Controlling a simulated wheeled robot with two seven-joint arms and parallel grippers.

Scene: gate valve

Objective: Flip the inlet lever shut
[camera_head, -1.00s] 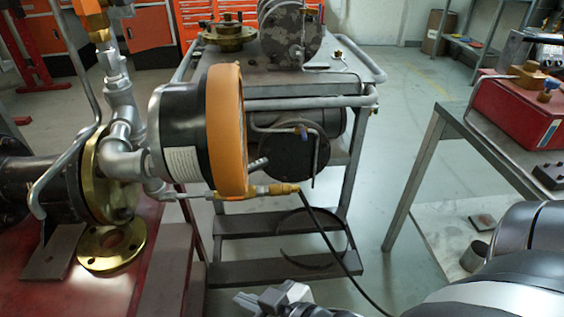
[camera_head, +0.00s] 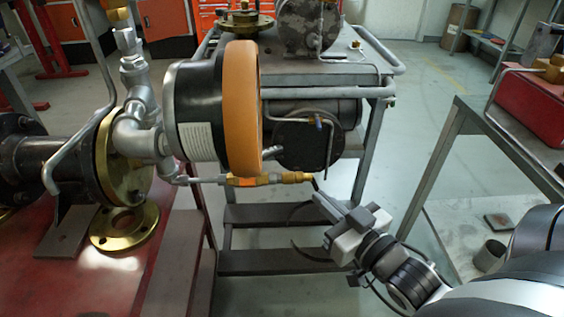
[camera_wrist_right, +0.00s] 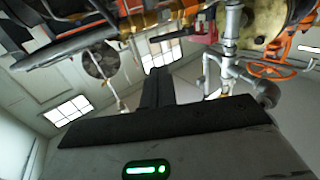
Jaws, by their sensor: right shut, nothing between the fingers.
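The round orange-rimmed actuator or gauge housing (camera_head: 242,108) stands on grey pipework at centre left. Under it runs a thin line with brass fittings (camera_head: 270,179). I cannot clearly pick out the inlet lever; a small grey handle seen earlier beside the orange rim does not show now. My right gripper (camera_head: 322,202) is shut and empty, its fingers pointing up and left, a little below and right of the brass fittings and apart from them in the picture. Its shut fingers also show in the right wrist view (camera_wrist_right: 157,82). My left gripper is out of view.
A red bench (camera_head: 110,275) carries the pipe, with a loose brass flange (camera_head: 125,228) on it. A grey cart (camera_head: 375,66) with machine parts stands behind the housing. Another metal table (camera_head: 490,135) is at the right. Open floor lies between the cart and that table.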

